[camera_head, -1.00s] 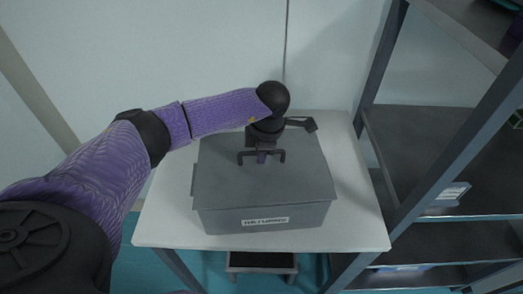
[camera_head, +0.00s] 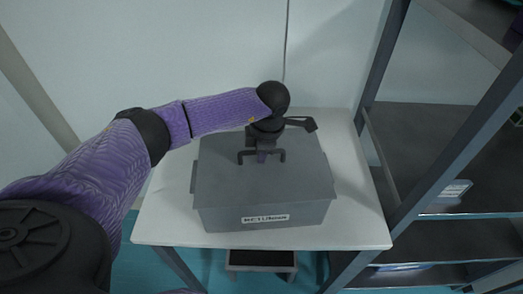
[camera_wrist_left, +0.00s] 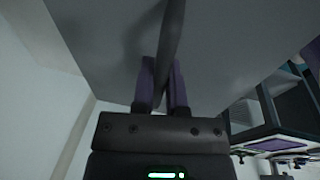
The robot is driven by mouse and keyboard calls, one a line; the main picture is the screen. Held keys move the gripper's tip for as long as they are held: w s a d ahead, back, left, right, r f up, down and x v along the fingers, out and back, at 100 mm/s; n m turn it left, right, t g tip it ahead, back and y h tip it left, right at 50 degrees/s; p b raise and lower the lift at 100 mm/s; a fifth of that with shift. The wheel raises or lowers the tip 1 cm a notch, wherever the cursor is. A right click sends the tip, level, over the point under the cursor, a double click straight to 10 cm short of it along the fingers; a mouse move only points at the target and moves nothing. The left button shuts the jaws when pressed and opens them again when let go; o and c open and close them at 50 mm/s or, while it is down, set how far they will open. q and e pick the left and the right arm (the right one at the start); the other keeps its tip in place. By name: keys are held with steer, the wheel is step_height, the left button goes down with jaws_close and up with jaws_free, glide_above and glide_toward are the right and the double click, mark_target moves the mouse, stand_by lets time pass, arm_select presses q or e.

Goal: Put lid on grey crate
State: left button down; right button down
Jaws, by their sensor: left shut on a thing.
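The grey crate (camera_head: 275,217) stands on the white table, with a label on its front wall. The flat grey lid (camera_head: 225,180) lies over the crate's top and covers its opening; I cannot tell if it is fully seated. A dark bar handle (camera_head: 279,153) stands up from the middle of the lid. My left gripper (camera_head: 262,157) comes down from above and is shut on this handle. In the left wrist view, the purple fingers (camera_wrist_left: 163,88) close around the dark handle (camera_wrist_left: 170,45), with the lid (camera_wrist_left: 235,40) filling the top. My right gripper is not in view.
The white table (camera_head: 165,222) has bare strips around the crate. A dark shelf rack (camera_head: 440,150) stands close at the table's right side. A wall (camera_head: 190,45) rises behind the table. A small step stool (camera_head: 262,260) is under the front edge.

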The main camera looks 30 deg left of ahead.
arm_select(q)
steer(key=c, duration=0.6)
jaws_free()
steer(key=r, duration=0.3)
steer(key=d+r, duration=0.1)
steer(key=r, duration=0.2)
steer(key=r+p, duration=0.1)
steer(key=r, duration=0.3)
steer(key=shift+s+d, duration=0.25)
steer(key=shift+d, duration=0.1)
steer(key=shift+f, duration=0.1)
